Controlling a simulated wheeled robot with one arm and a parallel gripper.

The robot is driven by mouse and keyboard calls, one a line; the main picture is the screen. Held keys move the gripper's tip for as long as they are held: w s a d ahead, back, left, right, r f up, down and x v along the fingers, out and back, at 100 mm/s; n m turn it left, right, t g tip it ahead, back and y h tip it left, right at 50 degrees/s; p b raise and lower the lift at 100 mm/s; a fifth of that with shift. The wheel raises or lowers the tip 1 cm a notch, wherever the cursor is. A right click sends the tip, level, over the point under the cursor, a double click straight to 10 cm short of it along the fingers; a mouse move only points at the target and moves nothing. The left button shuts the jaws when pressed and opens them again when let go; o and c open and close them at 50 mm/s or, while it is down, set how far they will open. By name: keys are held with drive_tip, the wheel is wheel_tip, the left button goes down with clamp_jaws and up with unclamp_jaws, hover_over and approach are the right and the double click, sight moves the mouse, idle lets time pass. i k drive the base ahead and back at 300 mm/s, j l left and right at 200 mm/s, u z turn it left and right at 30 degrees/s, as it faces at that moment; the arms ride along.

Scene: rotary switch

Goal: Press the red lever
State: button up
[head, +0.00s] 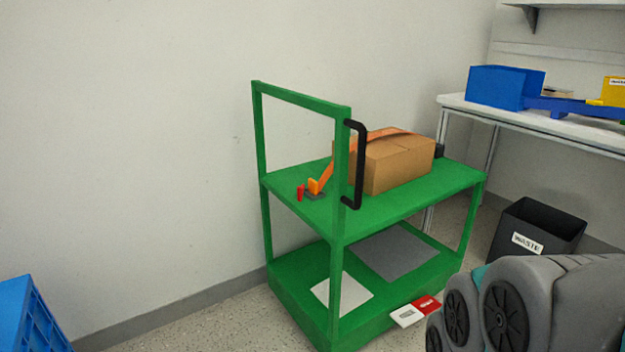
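A small red lever (300,193) stands upright on the top shelf of a green cart (400,207), near the shelf's left end. Just right of it is an orange piece (315,186) on a small dark base, with an orange strap running up from it over a cardboard box (398,166). The lever is small in the picture, so its finer shape is unclear. A grey part of my arm shows at the bottom right, in front of the cart's right side. My gripper is out of view.
The cart has a green end frame with a black handle (358,165) right of the lever. A black waste bin (538,229) and a white workbench (545,118) stand at the right. A blue crate (30,315) is at the lower left. Floor between crate and cart is clear.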

sight(299, 189)
drive_tip(key=i+j+u, duration=0.2)
drive_tip(key=j, duration=0.2)
drive_tip(key=j+u, duration=0.15)
drive_tip(key=j, duration=0.3)
drive_tip(key=i+j+u, duration=0.2)
drive_tip(key=j, duration=0.15)
